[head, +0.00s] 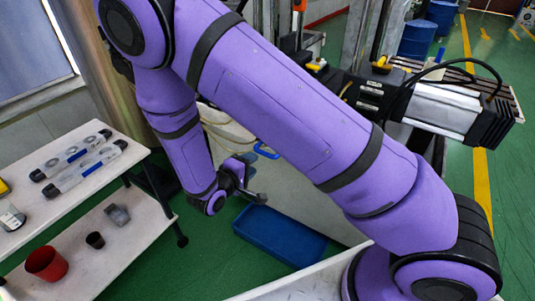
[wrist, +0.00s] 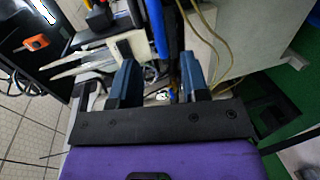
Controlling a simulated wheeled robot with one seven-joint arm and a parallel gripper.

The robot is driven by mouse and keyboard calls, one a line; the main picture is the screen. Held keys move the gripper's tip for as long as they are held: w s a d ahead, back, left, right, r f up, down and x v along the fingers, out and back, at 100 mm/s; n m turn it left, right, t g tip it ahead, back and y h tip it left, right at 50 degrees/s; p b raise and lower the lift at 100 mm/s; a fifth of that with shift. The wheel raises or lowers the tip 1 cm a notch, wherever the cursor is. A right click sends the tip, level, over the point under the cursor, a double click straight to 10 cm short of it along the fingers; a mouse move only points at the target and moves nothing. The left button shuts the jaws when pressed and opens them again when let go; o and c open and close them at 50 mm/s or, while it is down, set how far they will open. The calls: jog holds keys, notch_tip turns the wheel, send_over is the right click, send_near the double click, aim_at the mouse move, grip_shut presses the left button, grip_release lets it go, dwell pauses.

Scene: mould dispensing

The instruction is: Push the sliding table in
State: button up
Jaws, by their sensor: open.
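My gripper (head: 250,190) hangs low at the end of my purple arm in the head view, above and left of a blue bin on the floor. In the wrist view its two dark blue fingers are apart, with a gap between the fingertips (wrist: 158,75). No object shows held between them. Machine parts, a blue upright bar and cables lie beyond the fingers. I cannot pick out the sliding table for certain; my arm hides much of the machine in the head view.
The blue bin (head: 280,236) stands on the green floor. A white two-shelf table (head: 75,215) at the left carries tools, a red cup (head: 47,264) and a small dark cup (head: 95,240). A motor unit (head: 445,107) with cables projects at the right. Blue barrels (head: 417,40) stand behind.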

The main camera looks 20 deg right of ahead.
aim_at(263, 154)
jog(key=x, duration=0.8)
jog(key=shift+w+d, duration=0.1)
jog(key=shift+c, duration=0.2)
grip_shut()
